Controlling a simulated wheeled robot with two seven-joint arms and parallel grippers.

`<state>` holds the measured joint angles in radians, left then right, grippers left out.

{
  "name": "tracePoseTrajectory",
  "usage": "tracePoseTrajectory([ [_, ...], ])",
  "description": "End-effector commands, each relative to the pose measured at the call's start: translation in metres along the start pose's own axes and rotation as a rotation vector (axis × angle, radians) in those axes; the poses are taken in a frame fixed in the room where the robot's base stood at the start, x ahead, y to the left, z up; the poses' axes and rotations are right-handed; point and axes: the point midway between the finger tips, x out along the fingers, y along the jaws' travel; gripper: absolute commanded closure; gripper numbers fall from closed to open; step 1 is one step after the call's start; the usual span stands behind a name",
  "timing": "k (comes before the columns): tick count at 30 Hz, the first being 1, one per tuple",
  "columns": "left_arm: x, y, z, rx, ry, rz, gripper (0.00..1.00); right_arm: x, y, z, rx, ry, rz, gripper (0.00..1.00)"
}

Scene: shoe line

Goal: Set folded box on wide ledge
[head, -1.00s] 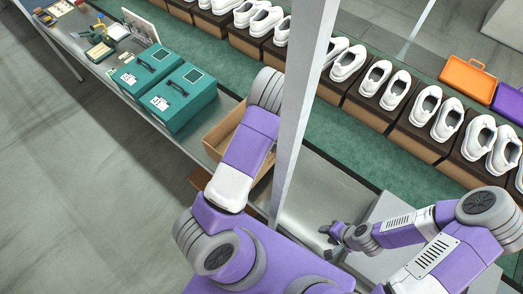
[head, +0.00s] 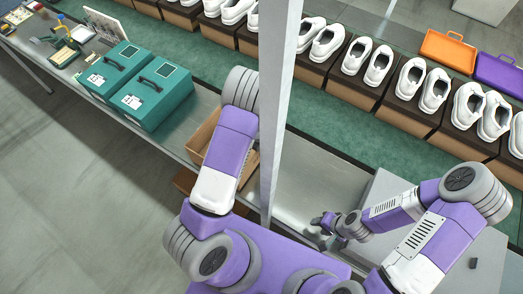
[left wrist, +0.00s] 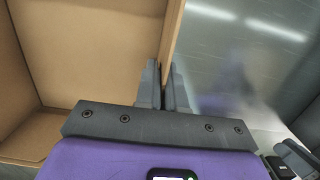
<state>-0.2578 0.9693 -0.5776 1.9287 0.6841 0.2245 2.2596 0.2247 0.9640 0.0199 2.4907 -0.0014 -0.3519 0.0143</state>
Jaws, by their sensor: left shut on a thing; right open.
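The tan cardboard box (head: 203,137) is on the left part of the metal counter (head: 312,186) in the head view, mostly hidden behind my left arm. In the left wrist view the open box (left wrist: 95,50) fills the left side, and its upright wall runs between my left gripper's fingers (left wrist: 169,88). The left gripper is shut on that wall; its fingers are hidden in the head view. My right gripper (head: 322,225) is open and empty, low over the counter to the right of the post. I cannot tell which surface is the wide ledge.
A grey post (head: 281,100) stands close to my left arm. Two teal cases (head: 158,97) sit left of the box. Behind runs a green belt (head: 345,140) with white shoes on brown boxes (head: 413,108). Orange (head: 447,52) and purple (head: 498,72) cases lie beyond.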

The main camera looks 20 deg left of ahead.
Motion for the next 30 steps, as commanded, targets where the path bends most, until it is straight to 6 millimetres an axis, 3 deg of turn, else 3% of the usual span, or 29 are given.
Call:
tracePoseTrajectory([
  [1, 0.0114, 0.0002, -0.0011, -0.001, -0.001, 0.0, 1.0, 0.0108, 0.0041, -0.0003, 0.0, 0.0, 0.0, 0.57],
  [3, 0.0162, 0.0002, -0.0017, -0.001, -0.001, 0.0, 1.0, 0.0153, 0.0058, -0.0005, 0.0, -0.001, 0.0, 0.57],
  [15, 0.0181, 0.0002, -0.0021, -0.001, 0.0, 0.0, 1.0, 0.0159, 0.006, -0.0006, 0.0, 0.0, 0.0, 0.57],
  [16, 0.0186, 0.0, -0.0024, -0.001, 0.0, 0.0, 0.9, 0.016, 0.006, -0.0006, 0.0, 0.0, 0.0, 0.57],
  [21, 0.0178, 0.0, -0.0023, -0.001, 0.0, 0.0, 0.66, 0.0154, 0.0058, -0.0006, 0.0, 0.0, 0.0, 0.57],
  [30, 0.0157, 0.0, -0.002, 0.0, 0.0, 0.0, 0.66, 0.0142, 0.0054, -0.0005, 0.0, 0.0, 0.0, 0.57],
])
